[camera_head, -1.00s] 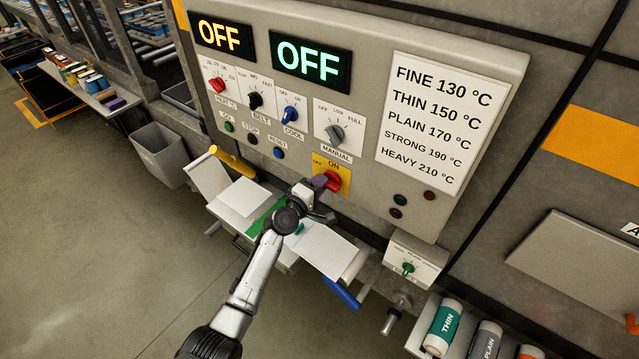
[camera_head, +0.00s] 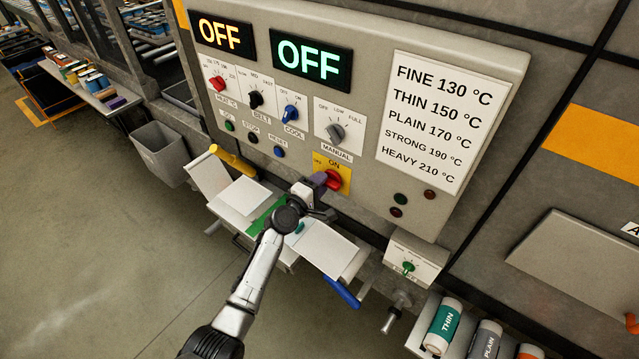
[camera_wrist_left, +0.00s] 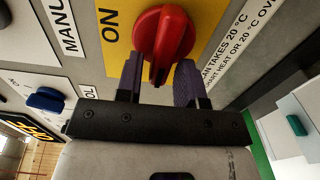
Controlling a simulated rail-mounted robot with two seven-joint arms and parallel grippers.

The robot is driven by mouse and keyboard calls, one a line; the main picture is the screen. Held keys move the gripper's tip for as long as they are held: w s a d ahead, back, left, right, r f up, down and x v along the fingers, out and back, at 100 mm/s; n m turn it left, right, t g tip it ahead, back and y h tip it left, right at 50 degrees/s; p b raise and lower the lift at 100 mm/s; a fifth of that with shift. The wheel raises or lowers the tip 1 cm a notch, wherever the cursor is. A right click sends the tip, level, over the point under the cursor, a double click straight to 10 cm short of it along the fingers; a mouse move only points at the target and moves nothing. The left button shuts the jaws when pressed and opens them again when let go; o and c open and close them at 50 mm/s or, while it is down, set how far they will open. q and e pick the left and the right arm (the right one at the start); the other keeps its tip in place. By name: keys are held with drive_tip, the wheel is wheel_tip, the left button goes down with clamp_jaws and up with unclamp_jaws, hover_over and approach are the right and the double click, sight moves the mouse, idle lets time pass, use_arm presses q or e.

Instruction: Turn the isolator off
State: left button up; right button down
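The isolator is a red rotary knob (camera_head: 333,180) on a yellow plate (camera_head: 345,172) marked OFF and ON, low on the grey control panel. My left gripper (camera_head: 318,189) is at the knob. In the left wrist view the red knob (camera_wrist_left: 163,45) fills the top middle, and the two dark fingers of my left gripper (camera_wrist_left: 160,82) stand on either side of its raised grip. The fingers look apart, with small gaps beside the grip's lower end. The gripper partly hides the knob in the head view. My right gripper is not in view.
Above are the red heat knob (camera_head: 217,84), black belt knob (camera_head: 255,100), blue cool knob (camera_head: 290,112) and grey manual knob (camera_head: 335,133). Two displays read OFF. A small box with a green knob (camera_head: 408,267) is at lower right. Paper trays lie below the gripper.

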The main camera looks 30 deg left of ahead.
use_arm(q)
drive_tip(key=shift+o, duration=0.7)
drive_tip(key=s+a, duration=0.2)
drive_tip(key=s, duration=1.1)
drive_tip(key=shift+s+a+p, duration=0.2)
drive_tip(key=shift+s+p, duration=0.1)
drive_tip(key=shift+s, duration=0.05)
